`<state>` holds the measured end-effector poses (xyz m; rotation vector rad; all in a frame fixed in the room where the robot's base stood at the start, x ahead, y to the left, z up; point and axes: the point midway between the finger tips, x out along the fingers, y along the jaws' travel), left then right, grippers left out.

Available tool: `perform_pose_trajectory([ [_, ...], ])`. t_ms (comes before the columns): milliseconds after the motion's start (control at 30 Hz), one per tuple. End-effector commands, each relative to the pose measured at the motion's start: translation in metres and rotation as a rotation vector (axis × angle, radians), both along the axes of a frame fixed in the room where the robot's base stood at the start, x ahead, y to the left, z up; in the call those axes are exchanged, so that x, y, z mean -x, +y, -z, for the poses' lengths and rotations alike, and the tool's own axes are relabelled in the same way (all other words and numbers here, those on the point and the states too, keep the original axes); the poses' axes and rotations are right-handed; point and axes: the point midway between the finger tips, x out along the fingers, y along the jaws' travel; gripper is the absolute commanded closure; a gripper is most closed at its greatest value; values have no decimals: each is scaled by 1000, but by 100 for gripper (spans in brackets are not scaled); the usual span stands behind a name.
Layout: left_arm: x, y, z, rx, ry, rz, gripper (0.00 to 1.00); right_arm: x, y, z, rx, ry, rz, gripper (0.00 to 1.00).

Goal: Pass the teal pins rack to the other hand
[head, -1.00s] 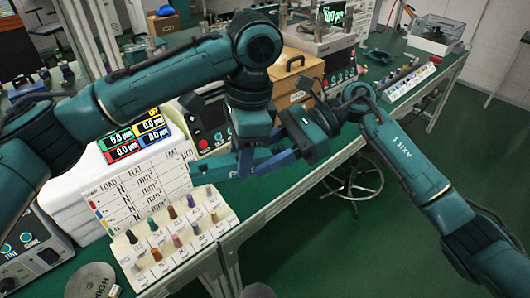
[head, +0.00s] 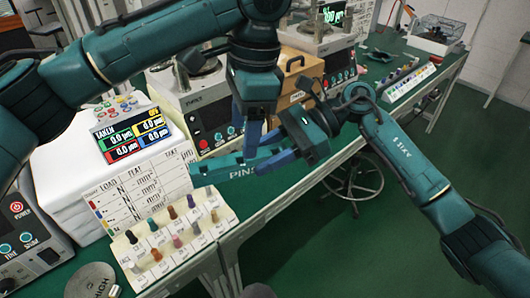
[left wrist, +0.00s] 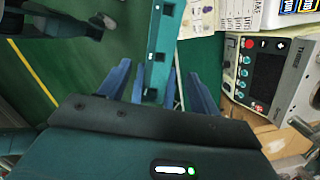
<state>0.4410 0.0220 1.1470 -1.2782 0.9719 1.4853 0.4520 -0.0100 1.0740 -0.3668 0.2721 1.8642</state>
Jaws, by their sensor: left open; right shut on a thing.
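The teal pins rack (head: 222,172) is a long narrow bar held above the front edge of the green bench, its label partly hidden. My right gripper (head: 271,148) is shut on its right end, and the rack reaches out to the left.
A cream board (head: 172,240) of coloured pegs and a white chart (head: 140,190) stand on the bench below and left. A stool (head: 355,185) stands on open green floor at right.

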Motion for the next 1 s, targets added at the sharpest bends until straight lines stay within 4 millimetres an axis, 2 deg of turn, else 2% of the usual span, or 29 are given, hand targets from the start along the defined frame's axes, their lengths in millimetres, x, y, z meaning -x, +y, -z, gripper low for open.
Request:
perform_pose_trajectory([
  [33, -1, -2, -13, -1, -6, -1, 37, 0, 0, 0, -1, -1, 0, 87],
  [200, -2, -7, -43, 0, -3, -1, 37, 0, 0, 0, -1, 0, 0, 87],
  [333, -2, -9, -57, -1, -1, 0, 37, 0, 0, 0, -1, -1, 0, 87],
  [467, -7, -9, -56, 31, 10, 6, 37, 0, 0, 0, -1, 0, 0, 87],
  [567, -22, -9, -39, 129, 32, 25, 37, 0, 0, 0, -1, 0, 0, 87],
  [667, -50, -7, -9, 303, 36, 55, 37, 0, 0, 0, -1, 0, 0, 87],
  [800, -100, 10, 46, 561, -43, 86, 37, 0, 0, 0, -1, 0, 0, 87],
  [867, -118, 19, 73, 645, -101, 96, 37, 0, 0, 0, -1, 0, 0, 87],
  [900, -126, 23, 93, 692, -142, 103, 37, 0, 0, 0, -1, 0, 0, 87],
  [1000, -124, 13, 140, 785, -210, 120, 37, 0, 0, 0, -1, -1, 0, 87],
])
